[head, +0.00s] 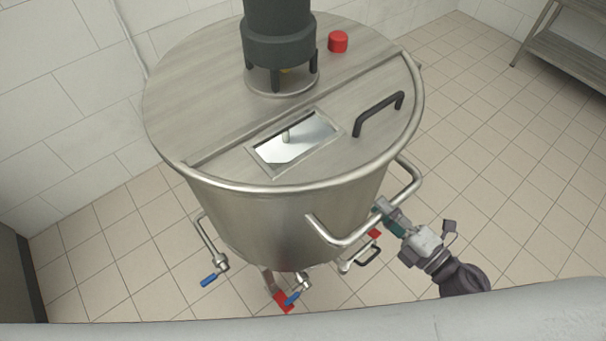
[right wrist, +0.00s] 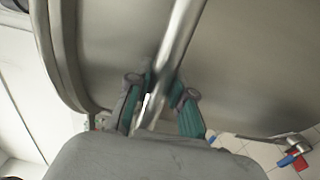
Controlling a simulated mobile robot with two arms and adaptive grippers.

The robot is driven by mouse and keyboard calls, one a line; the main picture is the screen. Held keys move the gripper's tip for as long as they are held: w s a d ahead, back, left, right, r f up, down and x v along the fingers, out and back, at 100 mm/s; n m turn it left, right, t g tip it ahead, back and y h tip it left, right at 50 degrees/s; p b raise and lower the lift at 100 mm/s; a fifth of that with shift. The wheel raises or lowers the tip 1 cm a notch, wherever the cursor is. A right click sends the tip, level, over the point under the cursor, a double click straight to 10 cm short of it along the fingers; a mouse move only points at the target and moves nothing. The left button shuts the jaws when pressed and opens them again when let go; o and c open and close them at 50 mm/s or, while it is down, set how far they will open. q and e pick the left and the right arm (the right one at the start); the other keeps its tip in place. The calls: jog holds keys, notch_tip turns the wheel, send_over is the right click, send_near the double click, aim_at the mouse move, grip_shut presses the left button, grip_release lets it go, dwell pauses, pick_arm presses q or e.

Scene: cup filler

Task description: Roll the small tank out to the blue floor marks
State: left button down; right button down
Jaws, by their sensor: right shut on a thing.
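The small tank (head: 290,215) is a round steel vessel with a dark motor on its lid, standing near a tiled corner in the head view. A steel push handle (head: 415,185) sticks out from its right front side. My right gripper (head: 384,212) is shut on that handle bar. In the right wrist view the bar (right wrist: 182,40) runs down between the green-padded fingers (right wrist: 155,100), with the tank wall (right wrist: 110,45) close behind. A red pedal (head: 284,302) shows low under the tank. The blue floor marks are not in view. My left gripper is not in view.
White tiled walls (head: 60,90) stand close on the tank's left and back. Blue-handled valves (head: 210,280) stick out low at the front. A metal rack (head: 570,62) stands at the upper right. The tiled floor (head: 510,150) to the right is clear.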

jog(key=v, duration=1.1)
jog(key=shift+s+b, duration=0.3)
jog(key=shift+s, duration=0.1)
jog(key=shift+d, duration=0.1)
jog(key=v, duration=3)
jog(key=shift+w+b, duration=0.15)
jog(key=shift+b, duration=0.2)
jog(key=c, duration=1.9)
grip_release()
jog(key=shift+d, duration=0.15)
jog(key=o, duration=1.9)
